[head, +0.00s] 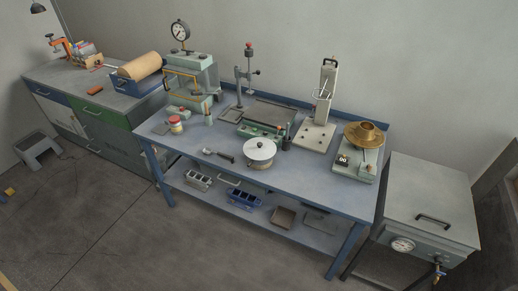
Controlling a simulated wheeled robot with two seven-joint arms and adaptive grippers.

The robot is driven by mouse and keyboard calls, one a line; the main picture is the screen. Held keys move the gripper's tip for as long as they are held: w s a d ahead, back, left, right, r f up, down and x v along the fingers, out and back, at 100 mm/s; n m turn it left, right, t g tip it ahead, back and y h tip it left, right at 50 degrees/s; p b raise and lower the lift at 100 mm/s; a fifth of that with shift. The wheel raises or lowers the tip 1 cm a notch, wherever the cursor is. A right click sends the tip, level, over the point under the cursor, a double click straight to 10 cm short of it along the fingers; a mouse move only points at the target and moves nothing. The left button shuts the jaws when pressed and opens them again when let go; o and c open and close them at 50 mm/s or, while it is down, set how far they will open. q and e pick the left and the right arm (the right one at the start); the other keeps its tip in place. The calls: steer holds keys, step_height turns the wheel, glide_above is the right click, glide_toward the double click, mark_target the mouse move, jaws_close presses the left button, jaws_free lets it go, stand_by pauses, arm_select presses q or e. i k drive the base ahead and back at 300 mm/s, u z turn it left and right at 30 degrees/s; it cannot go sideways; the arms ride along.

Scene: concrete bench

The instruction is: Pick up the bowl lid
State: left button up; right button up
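Neither of my grippers is in view. Nothing is touching the lid.
A metal scoop-like tool (218,154) lies left of the lid. A green-based device (262,130) stands close behind it. A brass pan (364,134) sits on a scale at right. The bench front right is clear.

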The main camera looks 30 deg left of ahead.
mark_target(259, 149)
steer(key=z, duration=2.05)
steer(key=i, duration=1.2)
steer(key=u, duration=3.8)
